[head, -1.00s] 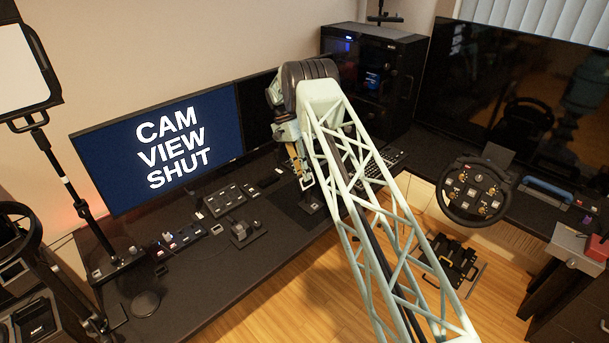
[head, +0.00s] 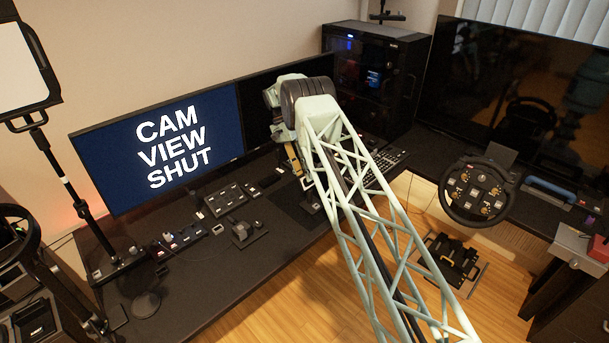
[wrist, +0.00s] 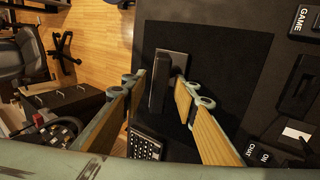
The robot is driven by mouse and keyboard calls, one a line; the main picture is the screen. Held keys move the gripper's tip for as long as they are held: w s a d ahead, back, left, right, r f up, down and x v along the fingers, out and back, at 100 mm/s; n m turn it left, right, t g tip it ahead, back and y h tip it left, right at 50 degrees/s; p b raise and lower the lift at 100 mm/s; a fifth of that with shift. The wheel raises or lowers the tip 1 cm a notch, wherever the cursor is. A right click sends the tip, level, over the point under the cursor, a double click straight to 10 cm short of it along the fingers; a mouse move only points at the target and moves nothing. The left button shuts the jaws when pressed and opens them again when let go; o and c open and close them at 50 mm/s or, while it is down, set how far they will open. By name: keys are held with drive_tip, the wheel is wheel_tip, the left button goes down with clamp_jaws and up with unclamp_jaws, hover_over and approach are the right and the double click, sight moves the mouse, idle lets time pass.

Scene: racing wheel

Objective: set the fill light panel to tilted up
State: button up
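The fill light panel (head: 22,68) is a pale, black-framed rectangle at the upper left of the head view, cut by the picture's edge. It sits on a black stand pole (head: 62,178), its face turned towards the room; I cannot tell its exact tilt. My gripper (head: 300,170) is far to its right, over the desk in front of the dark monitor. In the wrist view my gripper (wrist: 159,77) has its two fingers apart. A small black stand-like object (wrist: 166,82) shows between the fingertips; I see no grip on it. The panel is not in the wrist view.
A monitor (head: 160,145) reading "CAM VIEW SHUT" stands between the panel and my arm. Button boxes (head: 225,199) and a small lever unit (head: 243,232) lie on the desk. A black PC case (head: 372,85) stands behind my arm. A steering wheel (head: 475,193) is at the right.

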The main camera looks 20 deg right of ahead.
drive_tip(key=shift+r, duration=0.15)
drive_tip(key=v, duration=0.7)
idle(0.8)
drive_tip(key=shift+w+a+r, duration=0.1)
drive_tip(key=shift+w+r, duration=0.05)
drive_tip(key=shift+r, duration=0.05)
idle(0.4)
